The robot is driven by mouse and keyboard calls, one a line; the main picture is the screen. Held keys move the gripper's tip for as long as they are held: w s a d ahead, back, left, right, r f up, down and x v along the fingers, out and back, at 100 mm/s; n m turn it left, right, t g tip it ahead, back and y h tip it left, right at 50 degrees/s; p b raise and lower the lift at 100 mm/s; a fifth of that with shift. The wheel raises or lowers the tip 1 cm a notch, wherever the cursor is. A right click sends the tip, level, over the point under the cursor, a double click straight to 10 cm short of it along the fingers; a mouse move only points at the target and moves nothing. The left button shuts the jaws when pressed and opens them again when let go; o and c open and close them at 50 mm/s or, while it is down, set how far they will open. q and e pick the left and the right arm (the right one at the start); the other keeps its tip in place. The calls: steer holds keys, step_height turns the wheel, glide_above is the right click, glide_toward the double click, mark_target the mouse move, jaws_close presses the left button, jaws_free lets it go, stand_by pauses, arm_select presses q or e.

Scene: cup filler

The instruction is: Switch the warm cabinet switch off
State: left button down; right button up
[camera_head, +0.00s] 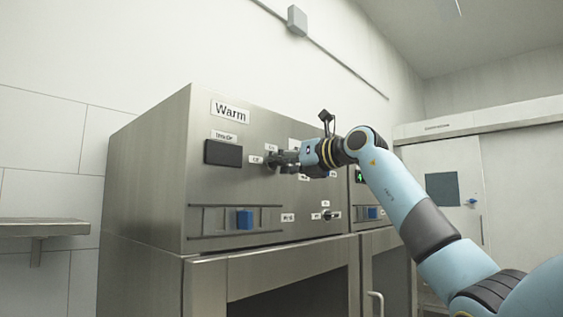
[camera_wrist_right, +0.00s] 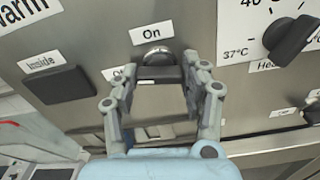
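The warm cabinet (camera_head: 160,165) stands in the head view with a "Warm" label (camera_head: 230,111) on its steel front. Its switch shows in the right wrist view as a round metal base (camera_wrist_right: 157,55) with a dark bar (camera_wrist_right: 158,73) lying roughly level. In the head view the right gripper (camera_head: 280,160) covers most of the switch. My left gripper is not in view.
A dark "Inside" display (camera_head: 223,153) is left of the switch. A black temperature knob (camera_wrist_right: 290,40) is close on the right. Below are a blue slider (camera_head: 245,219) and a small lower knob (camera_head: 327,215). A wall shelf (camera_head: 44,228) is at the left.

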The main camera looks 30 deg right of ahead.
steer(key=c, duration=0.3)
steer(key=shift+n, duration=1.2)
steer(key=shift+c, duration=0.2)
steer(key=o, duration=1.2)
steer(key=shift+c, duration=0.2)
steer(key=v, duration=1.2)
